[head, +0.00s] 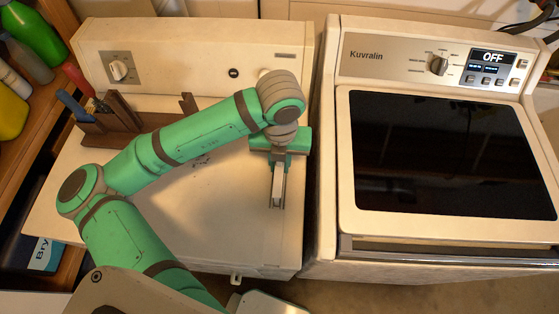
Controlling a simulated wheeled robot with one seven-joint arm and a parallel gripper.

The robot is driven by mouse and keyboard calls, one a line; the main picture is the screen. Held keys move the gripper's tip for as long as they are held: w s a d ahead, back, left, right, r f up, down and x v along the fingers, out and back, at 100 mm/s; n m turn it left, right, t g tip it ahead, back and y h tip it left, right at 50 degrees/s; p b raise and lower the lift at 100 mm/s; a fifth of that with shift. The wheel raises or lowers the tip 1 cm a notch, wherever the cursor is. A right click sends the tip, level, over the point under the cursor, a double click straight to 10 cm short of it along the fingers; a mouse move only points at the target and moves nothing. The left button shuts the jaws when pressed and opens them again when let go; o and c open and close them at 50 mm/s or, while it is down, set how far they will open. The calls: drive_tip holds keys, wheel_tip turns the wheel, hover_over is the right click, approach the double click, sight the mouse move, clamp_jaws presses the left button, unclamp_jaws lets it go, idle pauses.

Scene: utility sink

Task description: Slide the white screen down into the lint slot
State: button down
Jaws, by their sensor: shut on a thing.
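My gripper (278,202) points down over the right part of the left machine's white top. It is shut on a narrow pale piece (279,184), which seems to be the white screen seen nearly edge-on. The fingers hide much of it, and I cannot tell whether its lower end touches anything. I cannot make out the lint slot; it may be hidden by my arm or gripper.
The white machine top (240,235) is mostly clear in front. A brown wooden rack (125,125) with tools stands at its back left, below a control panel with a knob (118,70). A second machine with a dark lid (450,150) stands close on the right.

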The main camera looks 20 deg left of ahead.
drive_tip(key=shift+f, duration=0.3)
drive_tip(key=c, duration=1.6)
unclamp_jaws()
drive_tip(key=shift+w, duration=0.1)
wheel_tip(320, 180, up, 9)
drive_tip(key=shift+r, duration=0.85)
